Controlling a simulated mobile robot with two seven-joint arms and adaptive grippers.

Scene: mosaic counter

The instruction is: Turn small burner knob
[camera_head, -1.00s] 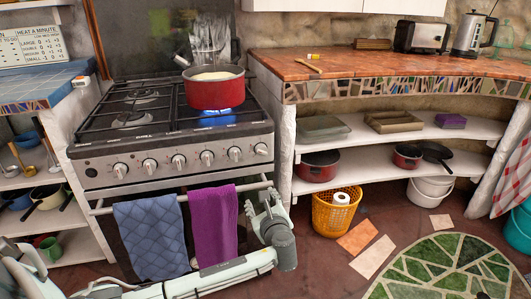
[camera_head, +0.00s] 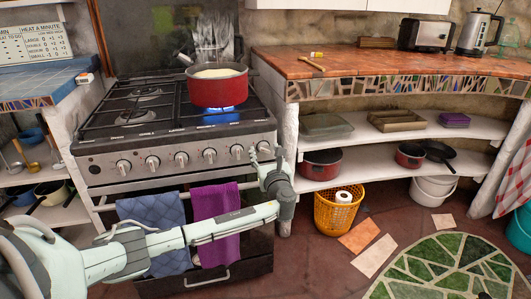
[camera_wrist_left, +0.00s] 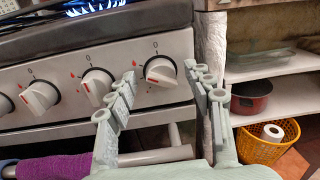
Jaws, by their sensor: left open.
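The stove's front panel (camera_head: 90,173) carries a row of several white knobs. The rightmost knob (camera_wrist_left: 160,71) shows in the left wrist view between the fingers of my left gripper (camera_wrist_left: 161,78). These fingers are open, one on each side of it in the picture; contact cannot be told. In the head view my left gripper (camera_head: 267,158) is at the right end of the panel, hiding part of that end. Other knobs (camera_wrist_left: 97,86) lie to the left. A red pot (camera_head: 216,90) with pale contents sits over a lit blue flame (camera_head: 220,116). My right gripper is not in view.
A towel bar (camera_wrist_left: 150,156) with a blue towel (camera_head: 150,213) and a purple towel (camera_head: 214,208) runs below the knobs. A white post (camera_head: 287,130) and shelves (camera_head: 385,143) stand right of the stove. A yellow basket (camera_head: 338,212) is on the floor.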

